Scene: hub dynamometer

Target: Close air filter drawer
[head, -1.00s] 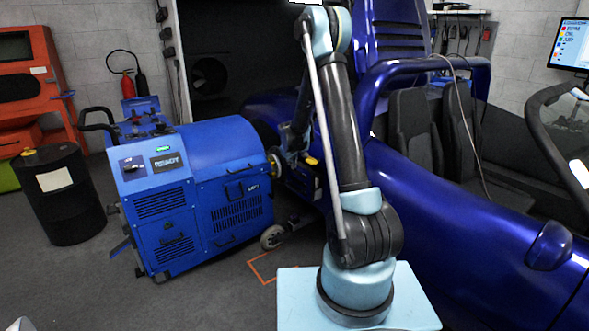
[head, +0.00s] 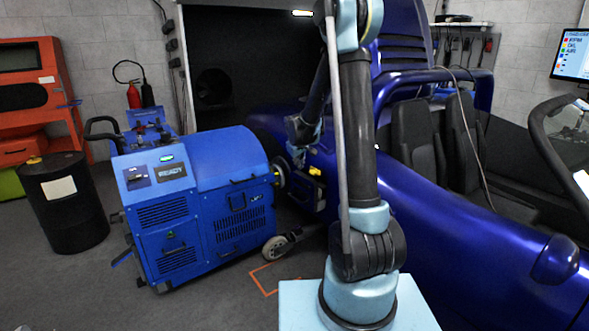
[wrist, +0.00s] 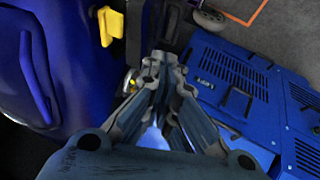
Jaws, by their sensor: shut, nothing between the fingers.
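The blue dynamometer cabinet (head: 200,195) stands left of the car. Its front has a lower louvred panel with a handle (head: 174,246), and its side has louvres, a label and handles. I cannot tell which panel is the air filter drawer, and none visibly sticks out far. In the wrist view the cabinet (wrist: 275,65) lies to the right, seen from above. My gripper (wrist: 165,56) is shut and empty, over the gap between cabinet and car. In the head view it is small and partly hidden near the car's side (head: 298,157).
The blue car (head: 450,210) fills the right side, close to my arm. A yellow part (wrist: 110,25) sticks out near its side. A caster wheel (head: 276,248) stands at the cabinet's foot. A black drum (head: 62,205) stands at left. Open floor lies in front of the cabinet.

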